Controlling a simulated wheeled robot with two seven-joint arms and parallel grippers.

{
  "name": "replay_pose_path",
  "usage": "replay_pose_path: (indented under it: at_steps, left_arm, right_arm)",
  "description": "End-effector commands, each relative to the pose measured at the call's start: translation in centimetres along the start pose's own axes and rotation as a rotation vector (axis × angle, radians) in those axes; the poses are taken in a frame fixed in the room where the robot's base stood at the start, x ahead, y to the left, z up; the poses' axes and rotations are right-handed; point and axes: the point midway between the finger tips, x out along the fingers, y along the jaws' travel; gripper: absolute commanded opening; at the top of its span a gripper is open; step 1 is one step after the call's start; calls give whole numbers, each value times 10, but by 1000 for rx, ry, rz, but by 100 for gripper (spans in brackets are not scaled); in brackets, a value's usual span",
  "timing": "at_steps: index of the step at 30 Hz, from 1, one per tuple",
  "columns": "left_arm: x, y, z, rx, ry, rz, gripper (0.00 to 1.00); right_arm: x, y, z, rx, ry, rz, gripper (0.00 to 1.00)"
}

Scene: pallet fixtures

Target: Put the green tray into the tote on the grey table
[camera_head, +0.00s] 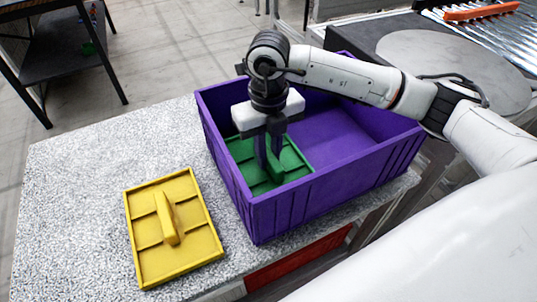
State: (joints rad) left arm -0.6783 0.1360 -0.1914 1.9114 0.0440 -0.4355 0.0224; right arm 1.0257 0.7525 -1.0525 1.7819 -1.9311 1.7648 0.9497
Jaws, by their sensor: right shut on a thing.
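The green tray (296,162) is inside the purple tote (284,206), at its left end. It looks flat, low in the tote; whether it touches the floor I cannot tell. The tote stands on the speckled grey table (75,200). My right gripper (268,165) reaches down into the tote from above, with its fingers shut on the green tray's upright handle. The near tote wall hides part of the tray's near edge. My left gripper is not in view.
A yellow tray (189,268) with an upright handle lies on the table left of the tote. The table's far left is clear. A round grey plate (455,65) and a roller conveyor (490,35) are at the back right. A dark shelf (70,55) stands at the back left.

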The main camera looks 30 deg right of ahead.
Motion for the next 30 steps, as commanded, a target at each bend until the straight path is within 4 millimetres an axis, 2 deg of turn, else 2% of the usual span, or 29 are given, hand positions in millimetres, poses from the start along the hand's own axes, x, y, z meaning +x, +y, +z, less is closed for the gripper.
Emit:
replay_pose_path:
  at_steps: [2,12,13,15,16,25,30]
  left_arm:
    - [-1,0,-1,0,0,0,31]
    - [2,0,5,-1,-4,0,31]
    - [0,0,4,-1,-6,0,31]
    - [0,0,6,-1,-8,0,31]
    - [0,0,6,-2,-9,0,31]
    - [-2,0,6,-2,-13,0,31]
    - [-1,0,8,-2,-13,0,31]
  right_arm:
    - [8,0,0,-1,0,1,0]
    - [12,0,0,-1,-2,1,0]
    - [11,0,0,-1,-1,0,22]
    - [11,0,0,-1,-1,0,34]
    - [11,0,0,-1,-1,0,36]
    - [9,0,0,-1,-1,1,36]
    - [-8,1,1,-1,-4,2,36]
